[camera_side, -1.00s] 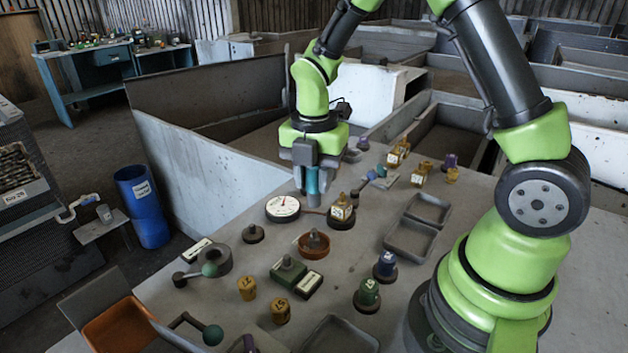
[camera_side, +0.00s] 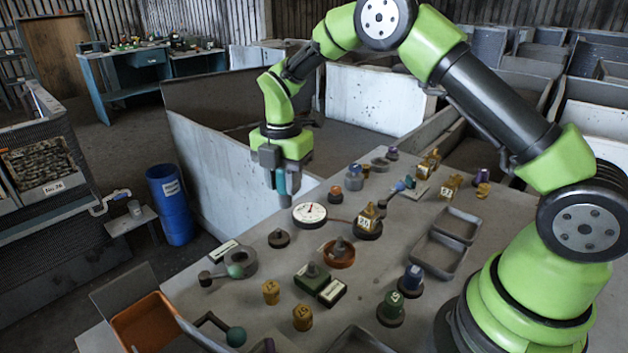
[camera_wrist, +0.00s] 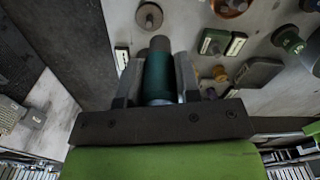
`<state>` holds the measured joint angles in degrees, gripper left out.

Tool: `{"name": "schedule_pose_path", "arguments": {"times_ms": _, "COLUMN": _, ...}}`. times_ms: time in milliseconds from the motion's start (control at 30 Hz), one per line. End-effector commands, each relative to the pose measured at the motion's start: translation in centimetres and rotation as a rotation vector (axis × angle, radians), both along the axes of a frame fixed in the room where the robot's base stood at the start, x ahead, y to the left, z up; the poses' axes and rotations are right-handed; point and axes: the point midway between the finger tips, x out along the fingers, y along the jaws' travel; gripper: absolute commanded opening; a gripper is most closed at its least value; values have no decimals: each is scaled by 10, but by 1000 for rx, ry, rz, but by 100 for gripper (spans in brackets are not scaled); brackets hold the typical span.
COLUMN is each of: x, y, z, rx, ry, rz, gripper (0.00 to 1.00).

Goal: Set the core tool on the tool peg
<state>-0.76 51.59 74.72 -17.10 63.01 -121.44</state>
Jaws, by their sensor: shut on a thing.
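My gripper (camera_side: 281,180) is shut on a teal-green cylinder with a grey end, which I take for the core tool (camera_wrist: 158,76). In the side view it hangs above the far left edge of the table, left of the white dial. In the wrist view the grey fingers stand on both sides of it, its grey-brown end pointing away. A dark round base with a short upright post (camera_side: 279,238) stands on the table below and apart from the tool. It may be the tool peg; I cannot tell for sure. It also shows in the wrist view (camera_wrist: 149,16).
The white dial (camera_side: 310,214) lies to the right. An orange ring with a post (camera_side: 338,253), a green block (camera_side: 311,277), a grey ring (camera_side: 240,262) and several yellow pieces crowd the table. A pale panel (camera_side: 222,175) stands behind the table's left edge.

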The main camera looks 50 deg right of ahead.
Motion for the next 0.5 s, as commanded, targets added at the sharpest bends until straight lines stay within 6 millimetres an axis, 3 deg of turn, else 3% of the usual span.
{"name": "schedule_pose_path", "arguments": {"times_ms": 267, "x": 16, "y": 10, "z": -8, "rx": 1, "ry": -1, "rz": -2, "gripper": 6}}
{"name": "schedule_pose_path", "arguments": {"times_ms": 500, "x": 15, "y": 10, "z": -32, "rx": 2, "ry": 1, "rz": -3, "gripper": 6}}
